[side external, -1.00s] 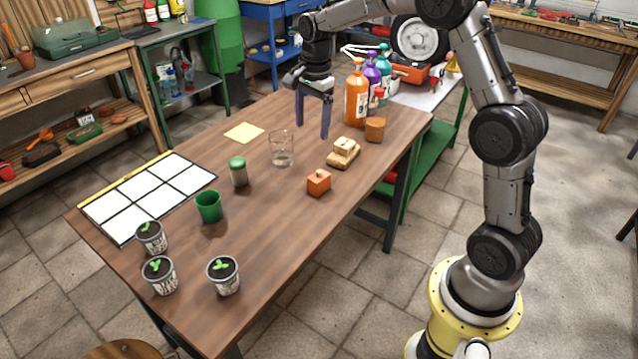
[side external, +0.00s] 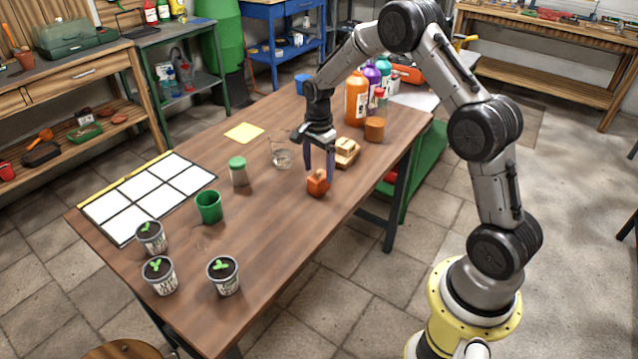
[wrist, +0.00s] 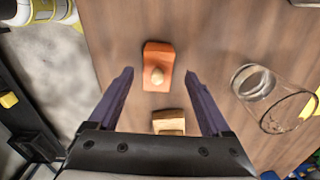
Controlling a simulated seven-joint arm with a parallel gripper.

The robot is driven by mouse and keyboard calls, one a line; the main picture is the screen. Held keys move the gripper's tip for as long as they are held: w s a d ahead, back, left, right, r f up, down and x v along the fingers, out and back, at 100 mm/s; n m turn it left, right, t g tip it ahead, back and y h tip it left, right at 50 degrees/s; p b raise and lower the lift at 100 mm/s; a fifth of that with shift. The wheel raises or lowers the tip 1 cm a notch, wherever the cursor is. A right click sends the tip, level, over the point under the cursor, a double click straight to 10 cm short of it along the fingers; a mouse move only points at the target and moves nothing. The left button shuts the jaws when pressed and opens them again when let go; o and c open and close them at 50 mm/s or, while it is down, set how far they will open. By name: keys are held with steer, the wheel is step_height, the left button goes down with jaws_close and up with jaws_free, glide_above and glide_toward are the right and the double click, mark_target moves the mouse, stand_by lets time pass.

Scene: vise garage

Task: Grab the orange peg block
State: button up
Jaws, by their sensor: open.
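The orange peg block (side external: 318,186) sits on the wooden table, a small orange block with a light round peg on top. In the wrist view the orange peg block (wrist: 158,66) lies just beyond my fingertips, roughly centred between them. My gripper (side external: 318,172) is open and empty, pointing down with its fingers at the block in the side view. My gripper's two purple fingers (wrist: 161,78) are spread wide in the wrist view. Whether the fingers touch the block cannot be told.
A wooden block piece (side external: 346,152) lies close behind my gripper. A clear glass (side external: 283,158) stands close to its left. A green-lidded jar (side external: 238,171) and green cup (side external: 209,207) stand further left. Bottles (side external: 356,98) stand at the back. The table's front middle is clear.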

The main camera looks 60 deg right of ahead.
mark_target(319, 176)
step_height(319, 176, down, 4)
steer(key=shift+s+a+f, duration=0.1)
steer(key=shift+s, duration=0.05)
steer(key=shift+c, duration=0.3)
jaws_close()
